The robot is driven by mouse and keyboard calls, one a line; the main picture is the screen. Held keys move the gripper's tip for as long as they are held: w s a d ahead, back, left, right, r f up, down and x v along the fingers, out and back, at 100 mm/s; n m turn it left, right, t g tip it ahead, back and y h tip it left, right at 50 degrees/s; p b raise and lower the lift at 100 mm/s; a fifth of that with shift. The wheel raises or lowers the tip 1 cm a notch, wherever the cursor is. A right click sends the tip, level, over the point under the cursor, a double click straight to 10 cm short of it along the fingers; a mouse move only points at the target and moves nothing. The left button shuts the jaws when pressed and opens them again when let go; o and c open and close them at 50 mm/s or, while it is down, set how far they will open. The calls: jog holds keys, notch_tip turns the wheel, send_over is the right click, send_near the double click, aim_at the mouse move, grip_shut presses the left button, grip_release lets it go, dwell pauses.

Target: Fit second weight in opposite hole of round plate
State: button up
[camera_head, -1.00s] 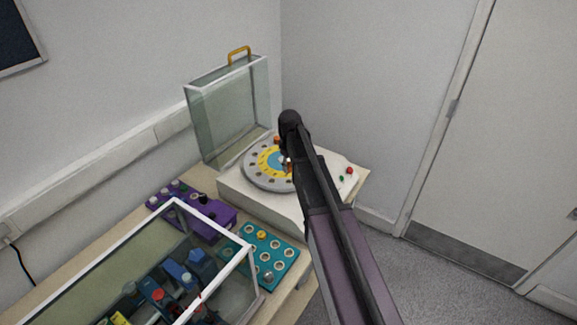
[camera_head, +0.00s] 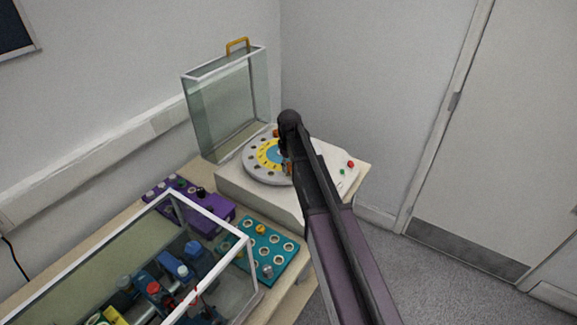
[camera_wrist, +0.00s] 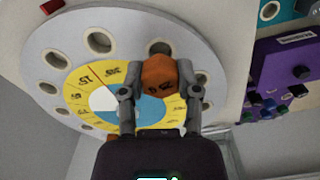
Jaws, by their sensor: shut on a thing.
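The round grey plate (camera_head: 250,172) with a yellow dial ring lies on a white machine. It fills much of the wrist view (camera_wrist: 215,40), with dark holes around its rim. My gripper (camera_wrist: 161,90) is shut on an orange weight (camera_wrist: 158,72), which is over the plate's rim beside an open hole. I cannot tell whether the weight's lower end is in a hole. In the head view my gripper (camera_head: 287,167) is over the plate's near right side, mostly hidden by my arm. Another orange piece (camera_head: 277,133) shows at the plate's far side.
A clear cover with a yellow handle (camera_head: 238,45) stands upright behind the plate. A purple box (camera_head: 215,208) and a teal holed block (camera_head: 272,245) sit nearer on the bench. A glass-sided case (camera_head: 215,285) holds several coloured parts. Red and green buttons (camera_head: 350,164) are on the machine's right.

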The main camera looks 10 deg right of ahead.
jog(key=shift+f+b, duration=1.2)
dwell(1.6)
jog(key=o, duration=1)
jog(key=shift+c, duration=0.2)
jog(key=shift+r, duration=0.25)
